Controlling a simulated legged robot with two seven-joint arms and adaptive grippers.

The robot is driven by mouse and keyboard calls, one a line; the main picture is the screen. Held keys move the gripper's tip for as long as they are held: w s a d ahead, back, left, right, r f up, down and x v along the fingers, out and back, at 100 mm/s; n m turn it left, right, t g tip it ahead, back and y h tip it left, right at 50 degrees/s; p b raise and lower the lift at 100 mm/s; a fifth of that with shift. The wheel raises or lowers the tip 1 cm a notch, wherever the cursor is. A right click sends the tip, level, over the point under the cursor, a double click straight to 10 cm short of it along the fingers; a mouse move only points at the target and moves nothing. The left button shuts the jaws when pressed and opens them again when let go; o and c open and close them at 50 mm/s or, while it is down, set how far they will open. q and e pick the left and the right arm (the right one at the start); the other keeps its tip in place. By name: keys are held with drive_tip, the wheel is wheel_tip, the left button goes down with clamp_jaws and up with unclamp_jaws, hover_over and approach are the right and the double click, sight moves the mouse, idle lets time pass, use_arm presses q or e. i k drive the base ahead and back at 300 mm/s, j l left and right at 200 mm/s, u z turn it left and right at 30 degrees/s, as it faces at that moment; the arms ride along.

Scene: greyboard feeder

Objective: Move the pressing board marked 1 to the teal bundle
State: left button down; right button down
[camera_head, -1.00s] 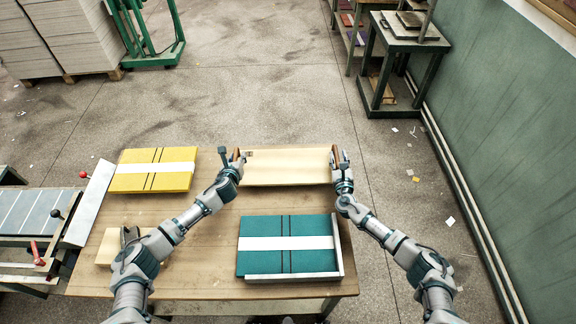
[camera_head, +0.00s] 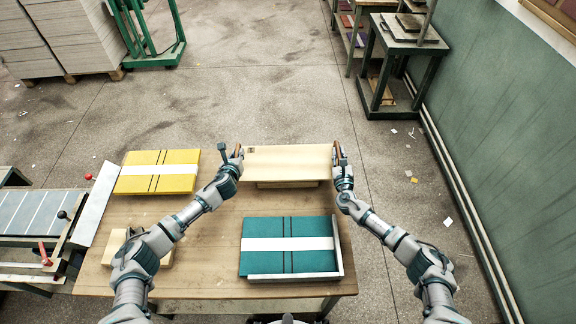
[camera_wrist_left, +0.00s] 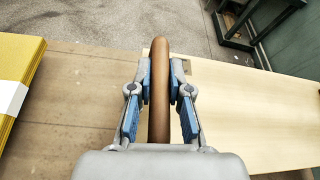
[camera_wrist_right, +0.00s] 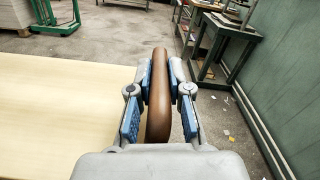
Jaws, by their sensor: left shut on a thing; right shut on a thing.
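The pale wooden pressing board (camera_head: 288,165) is held between my two grippers at the far edge of the table. A small dark mark shows at its upper left, too small to read. My left gripper (camera_head: 237,156) is shut on the board's brown left handle (camera_wrist_left: 160,85). My right gripper (camera_head: 338,155) is shut on the brown right handle (camera_wrist_right: 159,95). The board looks raised, with a wooden block showing below its near edge. The teal bundle (camera_head: 290,228), with a white band and dark straps, lies on the near right of the table.
A pale L-shaped guide (camera_head: 295,276) runs along the teal bundle's near and right sides. A yellow bundle (camera_head: 160,184) lies at the table's far left. A feeder with levers (camera_head: 45,255) adjoins the left side. Bare tabletop (camera_head: 205,235) lies left of the teal bundle.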

sight(287, 245)
drive_tip(key=k, duration=1)
